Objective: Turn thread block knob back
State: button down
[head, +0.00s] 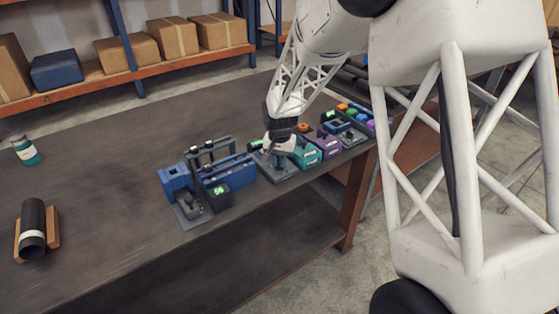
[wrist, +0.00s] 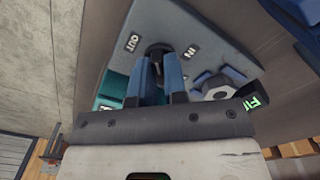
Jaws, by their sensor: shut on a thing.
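The thread block (wrist: 205,30) is a blue-grey plate with the labels IN and OUT in the wrist view. Its dark knob (wrist: 157,50) stands between the two labels. My gripper (wrist: 158,68) is over the plate with both blue fingers closed around the knob, which they partly hide. In the head view my gripper (head: 280,148) reaches down onto the block's grey base (head: 285,175) near the table's front edge. A hexagonal metal part (wrist: 215,88) and a small dark display with green characters (wrist: 255,98) sit right of the fingers in the wrist view.
In the head view, a blue fixture (head: 225,172) stands left of my gripper. Teal (head: 306,154) and purple (head: 327,145) blocks stand close on the right. A black pipe (head: 34,228) rests in a cradle at the far left, near a bottle (head: 26,151). The table's left middle is clear.

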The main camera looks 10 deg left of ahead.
jog(key=n, duration=0.5)
jog(key=shift+n, duration=0.4)
jog(key=c, duration=1.2)
grip_release()
jog(key=shift+o, duration=0.2)
jog(key=shift+r, duration=0.15)
jog(key=shift+r, duration=3.75)
jog(key=shift+d+r, duration=0.1)
